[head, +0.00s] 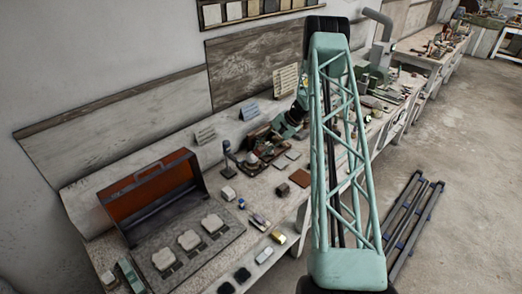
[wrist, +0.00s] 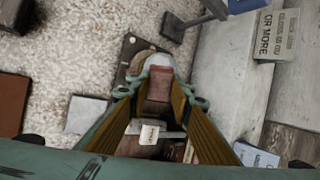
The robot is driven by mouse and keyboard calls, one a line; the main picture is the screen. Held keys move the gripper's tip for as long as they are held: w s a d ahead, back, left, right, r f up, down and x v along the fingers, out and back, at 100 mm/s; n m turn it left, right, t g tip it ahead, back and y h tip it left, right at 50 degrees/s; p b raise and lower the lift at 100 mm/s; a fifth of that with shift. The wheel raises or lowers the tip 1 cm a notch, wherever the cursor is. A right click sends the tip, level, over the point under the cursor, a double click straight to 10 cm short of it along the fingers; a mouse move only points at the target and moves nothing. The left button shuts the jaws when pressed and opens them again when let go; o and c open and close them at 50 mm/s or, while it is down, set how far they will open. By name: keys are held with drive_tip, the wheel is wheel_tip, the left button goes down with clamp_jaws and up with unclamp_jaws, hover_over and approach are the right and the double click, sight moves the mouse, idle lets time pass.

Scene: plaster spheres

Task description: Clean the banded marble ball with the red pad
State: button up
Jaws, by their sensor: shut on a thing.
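The red pad (wrist: 158,84) is between my gripper's fingers (wrist: 159,92) in the wrist view, and my gripper is shut on it. A pale, rounded ball (wrist: 160,61) sits directly beyond the pad, by a dark plate (wrist: 132,48). The pad overlaps the ball's near side in the picture; I cannot tell whether they touch. The ball's bands are not clear. In the head view my gripper is low over the bench, behind small items, and its fingertips are hard to make out.
A small lamp-like stand (head: 227,148) is near the work spot. A brown tile (head: 299,178) lies at the front. Printed cards (wrist: 277,33) stand at the back.

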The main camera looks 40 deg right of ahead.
drive_tip(key=shift+w+d+f, duration=0.1)
drive_tip(key=shift+d, duration=0.05)
drive_tip(key=shift+w+d+f, duration=0.1)
drive_tip(key=shift+d, duration=0.1)
idle(0.3)
drive_tip(key=shift+a, duration=0.2)
drive_tip(key=shift+s+a+r, duration=0.25)
drive_tip(key=shift+s+a, duration=0.05)
drive_tip(key=shift+a, duration=0.35)
idle(0.4)
drive_tip(key=shift+s+a+r, duration=0.2)
drive_tip(key=shift+s+a, duration=0.05)
drive_tip(key=shift+a, duration=0.3)
drive_tip(key=shift+d, duration=0.15)
drive_tip(key=shift+w+d+f, duration=0.15)
drive_tip(key=shift+w+d, duration=0.1)
drive_tip(key=shift+d, duration=0.3)
drive_tip(key=shift+d, duration=0.15)
